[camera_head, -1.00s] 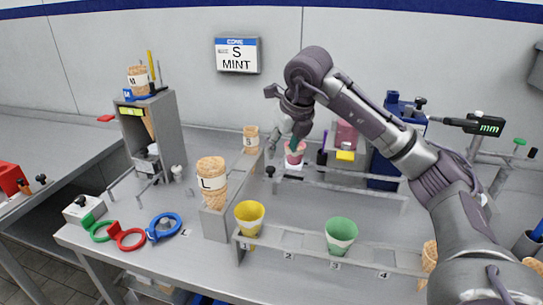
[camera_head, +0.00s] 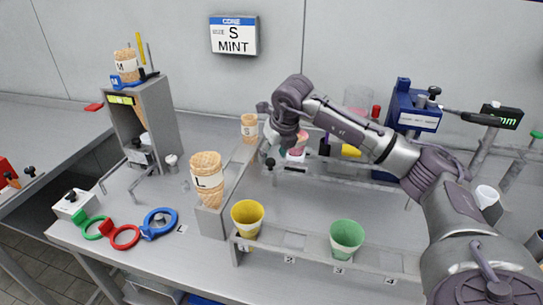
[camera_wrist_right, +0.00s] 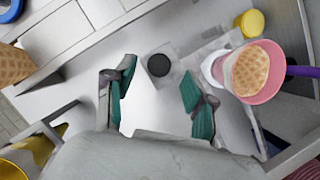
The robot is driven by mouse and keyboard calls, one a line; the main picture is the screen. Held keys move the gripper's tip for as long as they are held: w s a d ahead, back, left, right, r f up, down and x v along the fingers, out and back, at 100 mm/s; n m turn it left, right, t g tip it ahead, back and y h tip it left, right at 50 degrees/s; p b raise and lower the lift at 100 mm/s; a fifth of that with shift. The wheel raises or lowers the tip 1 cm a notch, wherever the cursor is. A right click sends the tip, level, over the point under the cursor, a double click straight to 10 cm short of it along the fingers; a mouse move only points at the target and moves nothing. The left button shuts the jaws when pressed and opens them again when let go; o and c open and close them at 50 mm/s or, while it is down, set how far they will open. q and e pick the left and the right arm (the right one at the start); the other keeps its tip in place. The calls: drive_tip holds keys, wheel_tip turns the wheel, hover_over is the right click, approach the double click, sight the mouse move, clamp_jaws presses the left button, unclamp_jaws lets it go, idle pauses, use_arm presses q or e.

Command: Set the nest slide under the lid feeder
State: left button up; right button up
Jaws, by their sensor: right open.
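My right gripper (camera_head: 276,140) hangs over the rear of the bench. In the right wrist view its teal fingers (camera_wrist_right: 160,92) are spread apart, with nothing between the tips. A round black knob (camera_wrist_right: 158,65) on a small grey plate (camera_wrist_right: 172,76), apparently the nest slide, lies just beyond the fingers; the knob also shows in the head view (camera_head: 270,163). A pink cup (camera_wrist_right: 262,88) with a waffle cone inside stands right of the fingers. A clear pinkish cylinder (camera_head: 358,98), perhaps part of the lid feeder, is partly hidden behind my arm. My left gripper is out of view.
A front rail (camera_head: 310,255) holds a yellow cup (camera_head: 247,215) and a green cup (camera_head: 346,236). Cones marked L (camera_head: 207,178) and S (camera_head: 249,126) stand on the left ledge. A blue device (camera_head: 408,115) stands behind my arm. Colored rings (camera_head: 125,236) lie at left.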

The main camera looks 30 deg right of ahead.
drive_tip(key=shift+x, duration=1.35)
clamp_jaws()
